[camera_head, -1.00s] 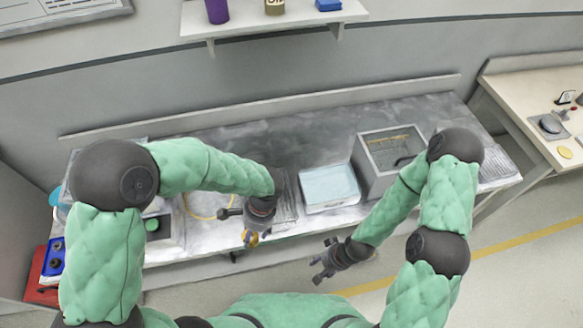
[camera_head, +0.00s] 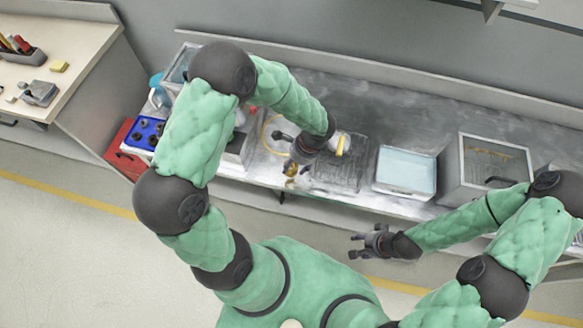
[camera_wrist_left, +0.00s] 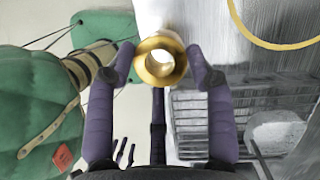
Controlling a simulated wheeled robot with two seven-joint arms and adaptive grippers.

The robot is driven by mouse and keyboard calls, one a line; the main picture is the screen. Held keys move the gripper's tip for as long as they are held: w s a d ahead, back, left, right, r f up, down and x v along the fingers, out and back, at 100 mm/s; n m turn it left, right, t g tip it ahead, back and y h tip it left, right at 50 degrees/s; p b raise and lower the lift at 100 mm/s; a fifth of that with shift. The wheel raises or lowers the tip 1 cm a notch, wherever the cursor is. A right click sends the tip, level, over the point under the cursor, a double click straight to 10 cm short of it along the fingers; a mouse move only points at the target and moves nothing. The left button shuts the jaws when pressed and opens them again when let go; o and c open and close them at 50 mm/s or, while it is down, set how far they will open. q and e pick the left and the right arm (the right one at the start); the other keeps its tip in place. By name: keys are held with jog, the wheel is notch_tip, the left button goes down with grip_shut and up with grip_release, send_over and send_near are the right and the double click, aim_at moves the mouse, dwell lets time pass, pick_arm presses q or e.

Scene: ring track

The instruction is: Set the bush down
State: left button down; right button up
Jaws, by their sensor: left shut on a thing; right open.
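The bush (camera_wrist_left: 160,62) is a short brass ring with a flange and a hole. It sits between the purple fingers of my left gripper in the left wrist view. In the head view my left gripper (camera_head: 294,161) is shut on the bush (camera_head: 290,170), in front of the bench near its front edge. Whether the bush touches anything below cannot be told. My right gripper (camera_head: 364,243) is open and empty, in front of the bench and lower right of the left one.
On the bench (camera_head: 375,113) stand a dark slatted rack (camera_head: 338,176), a pale blue tray (camera_head: 406,170) and an open metal basin (camera_head: 492,168). A blue tray (camera_head: 147,127) with several dark round parts is at left, by a red box (camera_head: 120,154). A yellow ring (camera_head: 264,132) lies behind.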

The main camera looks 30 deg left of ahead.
aim_at(291, 167)
pick_arm(q)
jog(key=shift+w+a+f, duration=0.25)
jog(key=shift+a+f, duration=0.15)
jog(key=shift+f, duration=0.15)
jog(key=shift+w+a+f, duration=0.25)
jog(key=shift+a+f, duration=0.1)
jog(key=shift+f, duration=0.2)
jog(key=f+b, duration=0.1)
jog(key=f, duration=0.2)
jog(key=shift+w+a+f+b, duration=0.2)
jog(key=shift+f+b, duration=0.1)
jog(key=shift+b, duration=0.05)
jog(key=shift+r, duration=0.1)
jog(key=c, duration=0.9)
grip_release()
jog(key=shift+f, duration=0.2)
jog(key=o, duration=0.5)
jog(key=shift+c, duration=0.2)
